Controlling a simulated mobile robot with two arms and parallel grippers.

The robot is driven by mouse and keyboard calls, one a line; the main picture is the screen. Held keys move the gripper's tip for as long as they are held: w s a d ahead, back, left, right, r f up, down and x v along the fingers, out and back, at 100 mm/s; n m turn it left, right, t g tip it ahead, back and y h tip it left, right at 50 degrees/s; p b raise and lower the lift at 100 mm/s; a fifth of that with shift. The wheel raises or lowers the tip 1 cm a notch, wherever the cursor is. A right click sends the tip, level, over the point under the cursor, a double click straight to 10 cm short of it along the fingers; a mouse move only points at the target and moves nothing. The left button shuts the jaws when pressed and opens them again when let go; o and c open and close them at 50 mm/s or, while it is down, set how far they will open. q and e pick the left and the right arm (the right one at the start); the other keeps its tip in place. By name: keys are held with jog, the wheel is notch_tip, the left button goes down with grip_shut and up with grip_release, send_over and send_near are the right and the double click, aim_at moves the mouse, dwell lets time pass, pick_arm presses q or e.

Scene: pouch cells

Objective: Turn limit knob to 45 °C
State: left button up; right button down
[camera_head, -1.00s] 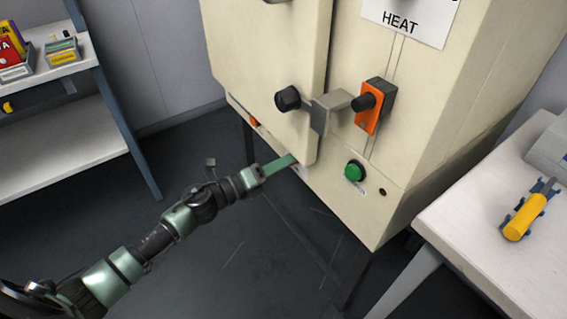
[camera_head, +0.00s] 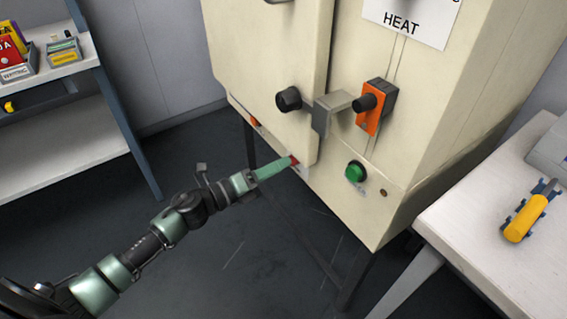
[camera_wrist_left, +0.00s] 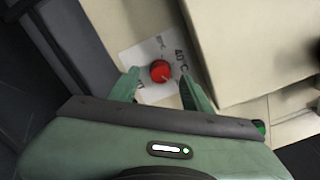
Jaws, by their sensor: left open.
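The limit knob (camera_wrist_left: 160,71) is red with a pale pointer line. In the left wrist view it sits on a white label plate (camera_wrist_left: 137,58) with partly legible print. In the head view the knob (camera_head: 294,160) is a small red spot low on the cabinet, partly hidden by my gripper. My left gripper (camera_wrist_left: 160,88) is open, with one green finger on each side of the knob's near side. I cannot tell whether the fingers touch it. In the head view the gripper (camera_head: 290,162) reaches the cabinet's lower front. My right gripper is not in view.
The cream cabinet (camera_head: 262,60) has a black knob (camera_head: 288,98), a grey latch bracket (camera_head: 325,112), an orange switch block (camera_head: 371,108) and a green button (camera_head: 355,173) near the gripper. A white table (camera_head: 470,215) with a yellow-handled tool (camera_head: 525,218) stands right. A shelf (camera_head: 60,150) stands left.

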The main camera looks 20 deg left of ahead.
pick_arm(q)
jog(key=v, duration=0.5)
jog(key=shift+s+a, duration=0.1)
dwell(0.3)
